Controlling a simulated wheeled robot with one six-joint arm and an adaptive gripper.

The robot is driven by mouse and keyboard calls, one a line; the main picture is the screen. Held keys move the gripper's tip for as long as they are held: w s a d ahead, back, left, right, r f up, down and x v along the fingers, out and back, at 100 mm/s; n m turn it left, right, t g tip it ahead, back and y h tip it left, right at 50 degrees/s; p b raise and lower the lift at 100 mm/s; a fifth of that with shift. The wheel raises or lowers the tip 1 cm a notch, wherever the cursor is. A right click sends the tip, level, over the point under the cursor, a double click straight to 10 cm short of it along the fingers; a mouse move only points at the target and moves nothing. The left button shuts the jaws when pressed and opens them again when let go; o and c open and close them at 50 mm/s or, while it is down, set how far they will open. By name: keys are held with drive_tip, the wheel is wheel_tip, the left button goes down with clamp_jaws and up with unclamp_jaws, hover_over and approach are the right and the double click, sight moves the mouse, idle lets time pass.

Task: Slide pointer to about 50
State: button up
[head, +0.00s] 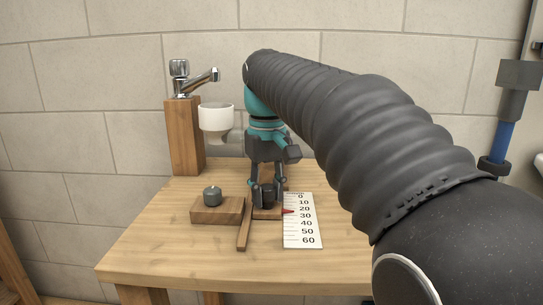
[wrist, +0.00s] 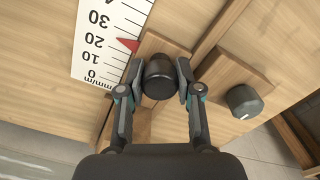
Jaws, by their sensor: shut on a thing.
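The slider is a small wooden block (wrist: 172,46) with a round black knob (wrist: 158,76) on top and a red pointer (wrist: 127,44) on its side. The red pointer also shows in the head view (head: 288,211). Its tip meets the white scale (wrist: 98,60) a little past the 20 mark. The scale shows in the head view (head: 303,232), running from 0 at the far end to 60 at the near end. My gripper (wrist: 160,82) is shut on the black knob, one finger on each side of it.
A wooden block (head: 212,212) with a grey knob (head: 212,193) stands left of the slider. A narrow wooden strip (head: 244,232) lies between them. The table front is clear.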

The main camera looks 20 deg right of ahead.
drive_tip(key=shift+s+a+f+b, duration=0.1)
drive_tip(key=shift+s+a+b, duration=0.15)
drive_tip(key=shift+s, duration=0.7)
drive_tip(key=shift+s+a+b, duration=0.2)
drive_tip(key=shift+s+a, duration=0.2)
drive_tip(key=shift+s, duration=0.55)
drive_tip(key=shift+s+a+f+b, duration=0.1)
drive_tip(key=shift+s+a+b, duration=0.15)
drive_tip(key=shift+s, duration=0.7)
drive_tip(key=o, duration=1.8)
drive_tip(key=shift+r, duration=0.1)
